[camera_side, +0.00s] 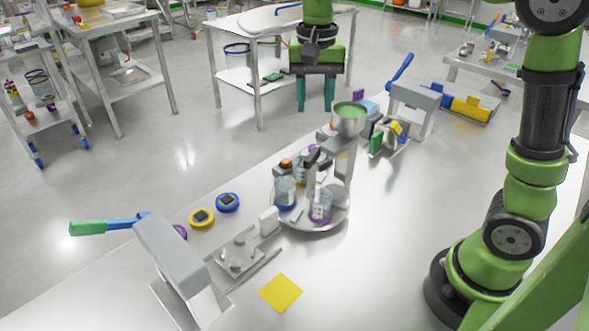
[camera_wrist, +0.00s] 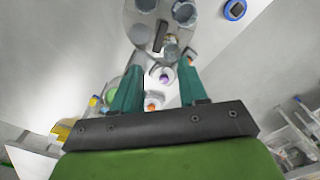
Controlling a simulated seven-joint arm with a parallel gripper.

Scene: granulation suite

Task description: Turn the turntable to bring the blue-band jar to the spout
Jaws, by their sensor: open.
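The round grey turntable (camera_side: 320,230) stands on the metal table and carries several clear jars. The blue-band jar (camera_side: 285,193) is at its left front side. A purple-band jar (camera_side: 320,210) is at the front, and an orange-topped item shows behind. A grey stand with a cup of green material (camera_side: 348,122) rises at the turntable's back right; the spout outlet cannot be made out clearly. My gripper (camera_side: 315,92) is open and empty, above and behind the turntable. In the wrist view, the turntable (camera_wrist: 142,32) lies beyond my open fingertips (camera_wrist: 160,78), apart from them.
A yellow disc (camera_side: 202,218) and a blue disc (camera_side: 228,202) lie left of the turntable. A yellow square (camera_side: 281,292) lies in front. The table right of the turntable is clear.

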